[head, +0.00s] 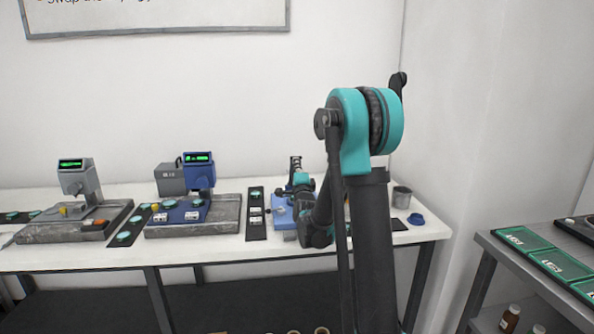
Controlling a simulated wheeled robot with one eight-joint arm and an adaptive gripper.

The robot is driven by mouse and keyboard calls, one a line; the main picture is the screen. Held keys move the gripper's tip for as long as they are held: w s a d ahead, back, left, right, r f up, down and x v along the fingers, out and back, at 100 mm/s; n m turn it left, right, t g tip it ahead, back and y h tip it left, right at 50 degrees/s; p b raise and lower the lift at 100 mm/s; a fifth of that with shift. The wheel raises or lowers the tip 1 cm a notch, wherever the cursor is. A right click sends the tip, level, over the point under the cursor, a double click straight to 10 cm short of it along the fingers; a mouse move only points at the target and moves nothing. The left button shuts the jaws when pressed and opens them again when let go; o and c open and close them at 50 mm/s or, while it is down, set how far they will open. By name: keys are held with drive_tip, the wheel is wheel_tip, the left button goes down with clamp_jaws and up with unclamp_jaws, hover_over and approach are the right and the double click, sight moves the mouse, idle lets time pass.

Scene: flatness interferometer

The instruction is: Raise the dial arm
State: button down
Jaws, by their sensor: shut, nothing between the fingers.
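My arm rises in front of the table and bends down over a blue fixture (283,215) on the white table. The wrist and forearm cover the right side of the fixture. I cannot make out the dial arm, and I cannot tell whether the gripper touches anything.
A blue instrument (199,171) and a grey instrument (79,177) with green displays stand left. A black strip (256,214) lies between the blue instrument and the fixture. A grey cup (401,198) and a blue round piece (416,219) sit right. A side bench (492,240) holds green trays.

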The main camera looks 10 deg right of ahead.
drive_tip(key=shift+g, duration=0.5)
drive_tip(key=w+r, duration=0.2)
drive_tip(key=w, duration=0.1)
drive_tip(key=w+r, duration=0.1)
drive_tip(key=w, duration=0.1)
drive_tip(key=shift+w+r, duration=0.2)
drive_tip(key=shift+w, duration=0.05)
drive_tip(key=shift+x, duration=1)
drive_tip(key=shift+r, duration=0.1)
